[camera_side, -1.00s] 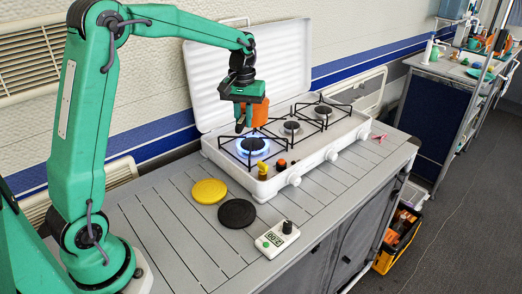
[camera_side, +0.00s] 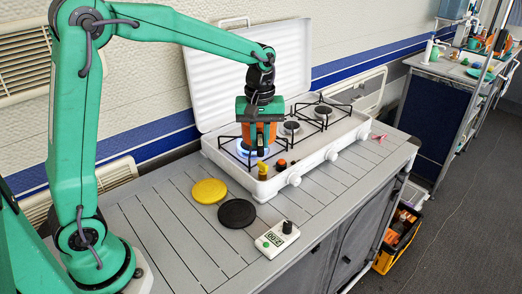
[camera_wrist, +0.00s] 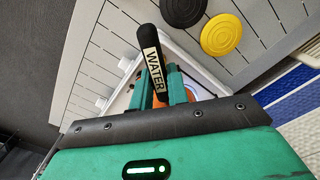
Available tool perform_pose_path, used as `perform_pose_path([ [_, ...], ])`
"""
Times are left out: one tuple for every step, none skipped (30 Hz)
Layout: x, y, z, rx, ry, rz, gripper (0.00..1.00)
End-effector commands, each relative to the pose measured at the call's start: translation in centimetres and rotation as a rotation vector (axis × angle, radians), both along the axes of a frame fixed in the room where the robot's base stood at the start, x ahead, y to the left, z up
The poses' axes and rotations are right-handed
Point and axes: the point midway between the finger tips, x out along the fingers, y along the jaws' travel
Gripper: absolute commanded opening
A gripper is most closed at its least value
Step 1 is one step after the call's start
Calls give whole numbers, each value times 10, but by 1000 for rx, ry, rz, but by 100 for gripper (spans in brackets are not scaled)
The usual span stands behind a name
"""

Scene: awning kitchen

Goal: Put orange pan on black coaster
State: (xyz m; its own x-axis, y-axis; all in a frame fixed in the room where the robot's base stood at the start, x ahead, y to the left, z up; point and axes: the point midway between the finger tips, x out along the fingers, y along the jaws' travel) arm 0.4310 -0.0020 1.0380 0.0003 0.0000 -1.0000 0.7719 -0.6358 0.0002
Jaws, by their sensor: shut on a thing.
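The orange pan (camera_side: 273,134) shows behind my gripper (camera_side: 261,142) in the side view, over the lit front-left burner (camera_side: 245,152) of the white stove. My gripper hides most of it, and whether it touches the grate is unclear. In the wrist view my gripper (camera_wrist: 161,90) is shut on the pan, whose black handle (camera_wrist: 146,40) labelled WATER points up the picture; a little orange shows between the fingers. The black coaster (camera_side: 237,213) lies empty on the grey counter, left of and nearer than the stove. It also shows at the top of the wrist view (camera_wrist: 183,10).
A yellow coaster (camera_side: 208,191) lies beside the black one. A yellow knob-like item (camera_side: 262,171) is at the stove's front. The stove lid (camera_side: 245,75) stands open behind. The counter's left part is clear.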

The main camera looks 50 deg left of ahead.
Motion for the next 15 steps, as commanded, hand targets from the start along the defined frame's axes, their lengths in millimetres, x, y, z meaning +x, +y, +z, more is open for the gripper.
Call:
perform_pose_path([
  [-5,-12,0,0,-1,22,0],
  [-8,-19,0,-1,-2,39,0],
  [-13,-27,-1,0,-1,64,0],
  [-16,-33,-2,0,-1,81,0],
  [-19,-39,-2,-1,-2,100,0],
  [-24,-47,-3,-1,-2,124,0],
  [-27,-53,-3,-1,-2,143,0],
  [-31,-58,-4,-1,-1,161,0],
  [-36,-66,-5,-1,-1,185,0],
  [-40,-71,-5,-1,-2,203,0],
  [-44,-76,-6,-1,-1,221,0],
  [-49,-83,-7,-1,-2,246,0],
  [-54,-88,-8,-1,-2,264,0],
  [-58,-93,-9,-1,-2,283,0],
  [-64,-100,-9,-1,-1,306,0],
])
